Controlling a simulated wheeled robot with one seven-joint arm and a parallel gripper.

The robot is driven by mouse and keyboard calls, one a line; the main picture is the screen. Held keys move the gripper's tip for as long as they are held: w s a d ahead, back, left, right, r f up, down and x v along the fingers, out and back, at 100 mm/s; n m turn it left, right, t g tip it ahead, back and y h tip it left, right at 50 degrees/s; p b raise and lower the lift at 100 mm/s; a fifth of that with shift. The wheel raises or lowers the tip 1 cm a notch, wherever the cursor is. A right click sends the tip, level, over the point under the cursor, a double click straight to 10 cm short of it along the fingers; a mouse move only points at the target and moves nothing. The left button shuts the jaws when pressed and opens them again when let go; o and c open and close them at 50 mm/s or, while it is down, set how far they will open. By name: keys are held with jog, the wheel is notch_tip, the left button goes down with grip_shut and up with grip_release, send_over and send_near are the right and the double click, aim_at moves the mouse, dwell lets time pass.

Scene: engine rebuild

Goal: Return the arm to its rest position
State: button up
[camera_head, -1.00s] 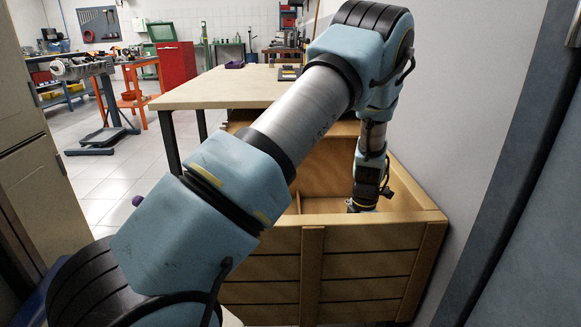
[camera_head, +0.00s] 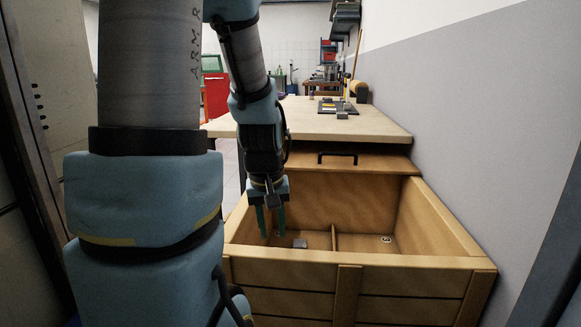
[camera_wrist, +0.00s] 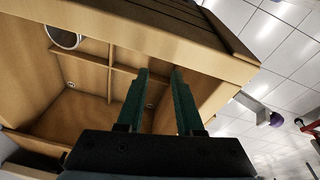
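My gripper (camera_head: 272,222) hangs from my arm above the left part of the open wooden crate (camera_head: 372,265). Its two green fingers point down and stand apart with nothing between them. In the wrist view the fingers of my gripper (camera_wrist: 160,92) also show apart and empty, with the crate's inside and wall (camera_wrist: 190,35) beyond them. My arm is bent, with its thick upper link filling the left of the head view.
A wooden table (camera_head: 310,120) with a dark tray (camera_head: 337,108) stands behind. A wall (camera_head: 470,110) bounds the right side.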

jog(key=shift+s+a+r+m, duration=0.2)
jog(key=shift+s+a+m, duration=0.2)
jog(key=shift+s+a, duration=0.2)
jog(key=shift+s+a+r+m, duration=0.2)
jog(key=shift+s+a+m, duration=0.2)
jog(key=shift+s+a, duration=0.15)
jog(key=w+d+p+v, duration=0.1)
jog(key=p+v, duration=1.8)
jog(key=p, duration=0.1)
jog(key=shift+w+a+r+m+g, duration=0.2)
jog(key=shift+w+r+m+g, duration=0.1)
jog(key=shift+r+m+g, duration=0.15)
